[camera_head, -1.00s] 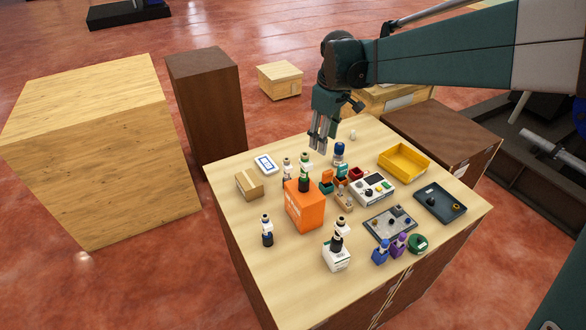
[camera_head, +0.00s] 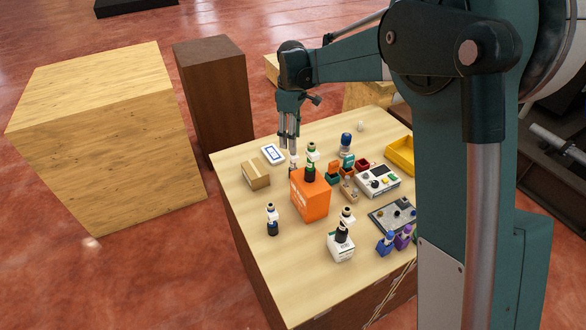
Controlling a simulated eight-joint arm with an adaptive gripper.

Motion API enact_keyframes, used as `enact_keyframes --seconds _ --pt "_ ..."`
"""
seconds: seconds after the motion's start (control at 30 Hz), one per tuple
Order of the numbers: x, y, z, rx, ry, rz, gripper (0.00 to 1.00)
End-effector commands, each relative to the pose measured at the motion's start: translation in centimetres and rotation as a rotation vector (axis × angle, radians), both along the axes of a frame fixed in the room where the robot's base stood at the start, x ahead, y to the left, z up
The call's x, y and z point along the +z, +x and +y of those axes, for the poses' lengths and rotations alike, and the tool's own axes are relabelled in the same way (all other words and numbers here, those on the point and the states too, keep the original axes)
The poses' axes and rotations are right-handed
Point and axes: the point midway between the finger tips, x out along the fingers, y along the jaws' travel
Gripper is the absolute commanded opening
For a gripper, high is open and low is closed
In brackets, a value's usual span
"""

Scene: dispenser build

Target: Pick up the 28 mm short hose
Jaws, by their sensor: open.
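My gripper (camera_head: 289,143) is open and points down over the back left part of the table, in front of the white card with a blue frame. Its fingers partly hide a small bottle-like item (camera_head: 293,164) just below them; I cannot tell whether they touch it. I cannot make out the 28 mm short hose for certain among the small parts at this size.
The wooden table (camera_head: 262,262) carries an orange box (camera_head: 311,198), a cardboard box (camera_head: 256,174), a white device (camera_head: 378,181), a grey tray (camera_head: 388,212), a yellow bin (camera_head: 401,154) and several small bottles. My arm hides the table's right side. The front left is clear.

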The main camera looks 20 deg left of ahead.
Motion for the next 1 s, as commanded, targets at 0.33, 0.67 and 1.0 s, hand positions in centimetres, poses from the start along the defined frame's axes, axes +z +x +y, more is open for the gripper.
enact_keyframes --seconds 0.33,0.67,1.0 --pt "-0.2 0.0 0.0 -0.001 0.000 0.000 0.41" --pt "-2.5 0.0 -0.1 -0.001 0.000 0.000 0.41" --pt "-2.6 0.0 -0.1 -0.001 0.000 0.000 0.41"
